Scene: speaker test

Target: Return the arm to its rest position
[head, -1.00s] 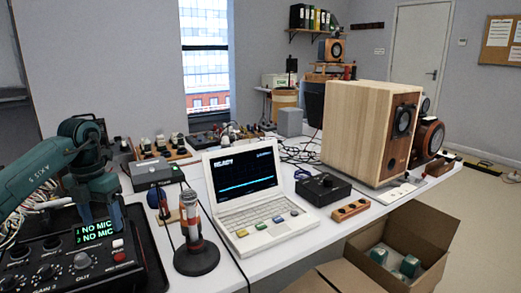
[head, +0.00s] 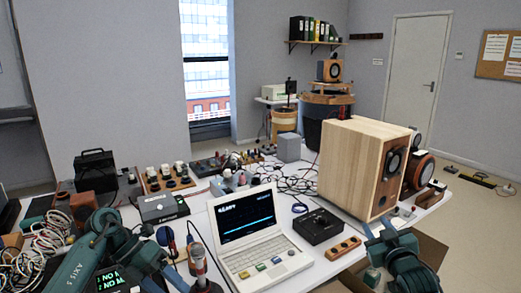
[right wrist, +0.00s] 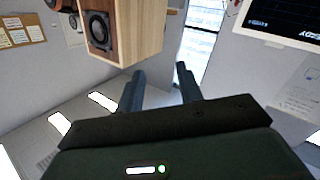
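My right gripper (head: 378,229), teal with blue-grey fingers, shows at the lower right of the head view, in front of the wooden speaker (head: 352,165) and above an open cardboard box (head: 432,250). In the right wrist view its two fingers (right wrist: 160,82) stand apart with nothing between them. My left arm (head: 85,262) lies low at the lower left of the head view, over the mixer with the green display. Its fingers are not clear there, so I cannot tell their opening.
A white laptop (head: 245,235) stands mid-table, with a black box (head: 318,226) to its right and a microphone (head: 198,262) to its left. Cables and small devices crowd the back. Bare floor (head: 470,225) shows at the right.

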